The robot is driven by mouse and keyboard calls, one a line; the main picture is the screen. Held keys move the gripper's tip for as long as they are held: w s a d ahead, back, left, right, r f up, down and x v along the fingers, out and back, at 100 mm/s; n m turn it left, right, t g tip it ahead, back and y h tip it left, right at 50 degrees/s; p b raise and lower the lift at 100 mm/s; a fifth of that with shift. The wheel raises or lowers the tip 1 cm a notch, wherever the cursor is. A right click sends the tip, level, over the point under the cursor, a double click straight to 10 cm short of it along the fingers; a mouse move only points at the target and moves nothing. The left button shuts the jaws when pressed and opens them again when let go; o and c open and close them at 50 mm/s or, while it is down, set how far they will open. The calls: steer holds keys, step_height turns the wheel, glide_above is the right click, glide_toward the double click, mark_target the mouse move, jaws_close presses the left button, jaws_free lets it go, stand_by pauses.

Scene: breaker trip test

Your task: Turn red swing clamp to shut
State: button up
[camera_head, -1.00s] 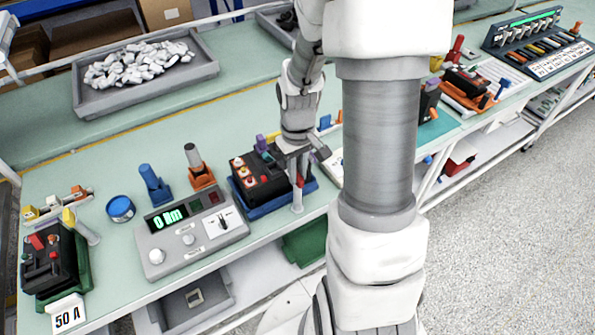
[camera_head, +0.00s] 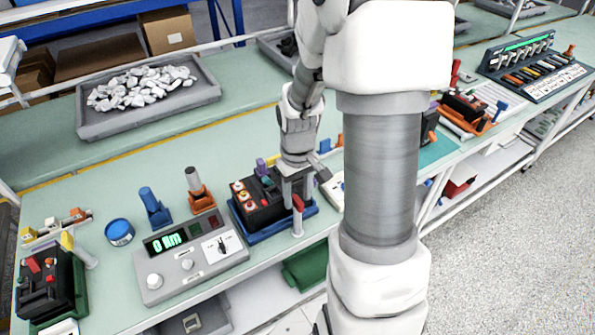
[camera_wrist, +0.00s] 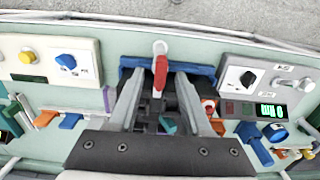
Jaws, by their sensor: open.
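The red swing clamp (camera_head: 298,203) is a red lever on a pale post (camera_head: 297,224) at the front edge of the black breaker (camera_head: 262,200), which sits in a blue holder (camera_head: 265,229). In the wrist view the red lever (camera_wrist: 160,74) points from the post top (camera_wrist: 160,48) in over the blue holder's edge. My gripper (camera_head: 293,197) is above the front right of the breaker, pointing down. In the wrist view its two fingers (camera_wrist: 159,84) are apart, one on each side of the red lever. I cannot tell whether either finger touches it.
A grey meter box (camera_head: 190,258) stands left of the blue holder. An orange-based tool (camera_head: 200,195), a blue one (camera_head: 154,208) and a blue round tin (camera_head: 119,232) are behind it. Another black breaker (camera_head: 45,283) is at far left. A tray of white pieces (camera_head: 90,121) lies at the back.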

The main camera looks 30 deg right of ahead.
mark_target(298, 199)
step_height(298, 199, up, 17)
steer(key=shift+p, duration=0.4)
steer(key=shift+f, duration=0.1)
steer(key=s+a+r+t, duration=0.5)
steer(key=s+a, duration=0.5)
steer(key=s, duration=0.2)
steer(key=shift+a+r+m+t, duration=0.15)
steer(key=shift+r+m+t, duration=0.15)
steer(key=shift+r, duration=0.4)
steer(key=shift+d, duration=0.2)
